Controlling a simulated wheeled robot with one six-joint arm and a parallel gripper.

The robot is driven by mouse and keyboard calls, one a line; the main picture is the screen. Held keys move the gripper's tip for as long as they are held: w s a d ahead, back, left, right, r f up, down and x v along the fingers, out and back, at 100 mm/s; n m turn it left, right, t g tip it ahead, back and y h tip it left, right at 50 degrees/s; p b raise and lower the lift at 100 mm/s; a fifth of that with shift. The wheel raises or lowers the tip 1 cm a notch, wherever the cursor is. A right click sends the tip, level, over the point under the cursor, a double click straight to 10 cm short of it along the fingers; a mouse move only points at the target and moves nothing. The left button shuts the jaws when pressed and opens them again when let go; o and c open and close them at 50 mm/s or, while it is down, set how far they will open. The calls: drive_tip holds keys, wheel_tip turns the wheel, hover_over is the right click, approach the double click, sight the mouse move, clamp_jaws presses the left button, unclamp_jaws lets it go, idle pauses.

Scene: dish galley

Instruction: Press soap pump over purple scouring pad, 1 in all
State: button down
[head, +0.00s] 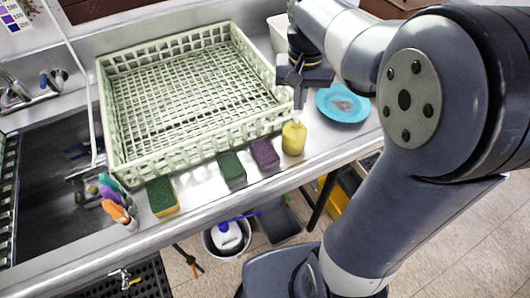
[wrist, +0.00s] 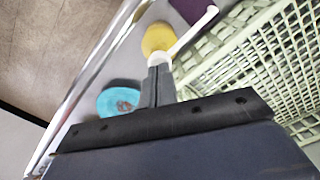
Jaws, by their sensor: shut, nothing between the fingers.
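The yellow soap pump (head: 293,139) stands upright on the counter's front strip, just right of the purple scouring pad (head: 265,154). My gripper (head: 298,92) is shut and empty, pointing down just above the pump's white top. In the wrist view the shut fingers (wrist: 158,72) end at the white pump head, with the yellow bottle (wrist: 158,38) beyond; I cannot tell whether they touch. The white spout (wrist: 195,30) reaches towards the purple pad (wrist: 190,8), which is cut off by the top edge. Whether soap is on the pad cannot be seen.
A pale green dish rack (head: 118,125) stands behind the pads. A blue plate (head: 343,103) lies right of the pump. The counter's front edge is close.

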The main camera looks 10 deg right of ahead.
drive_tip(key=shift+f+b, duration=0.65)
drive_tip(key=shift+f, duration=0.5)
drive_tip(key=shift+r, duration=0.1)
drive_tip(key=shift+r+p, duration=1.4)
drive_tip(key=shift+r, duration=0.1)
wheel_tip(320, 180, up, 6)
drive_tip(key=p, duration=0.5)
drive_tip(key=shift+p, duration=0.35)
drive_tip(key=shift+f, duration=0.2)
